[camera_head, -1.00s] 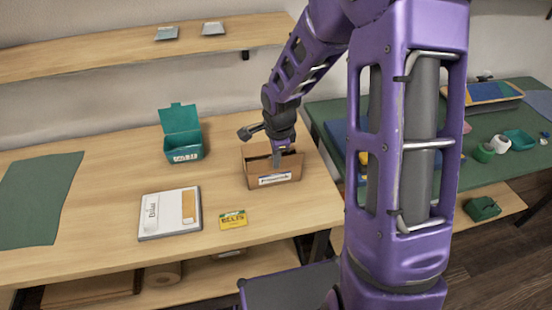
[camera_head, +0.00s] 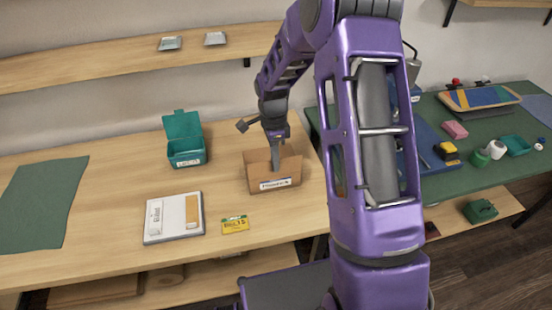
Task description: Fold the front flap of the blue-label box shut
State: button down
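The blue-label box (camera_head: 259,186) is a small brown cardboard box standing open on the right part of the wooden table. Its white and blue label is on the side facing the camera. Brown cardboard panels stand up around its opening; which one is the front flap is hard to tell at this size. My gripper (camera_head: 276,164) points straight down at the box, its narrow grey fingertips at the opening. The tips overlap the near side of the box, so contact cannot be told. The fingers look like one thin shape, and no gap between them can be made out.
A green table (camera_head: 480,120) with several items is at right. A shelf (camera_head: 90,62) hangs above.

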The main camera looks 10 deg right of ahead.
aim_at(275, 174)
jog(key=w+g, duration=0.1)
jog(key=g, duration=0.1)
jog(key=w+f+g, duration=0.1)
jog(key=g, duration=0.2)
jog(key=w+g+b, duration=0.1)
jog(key=g, duration=0.1)
jog(key=shift+f, duration=0.4)
jog(key=shift+w+f+g+b, duration=0.15)
jog(key=shift+g+b, duration=0.2)
jog(key=shift+g, duration=0.35)
jog(key=c, duration=1.1)
grip_release()
jog(key=shift+o, duration=0.2)
jog(key=shift+r, duration=0.25)
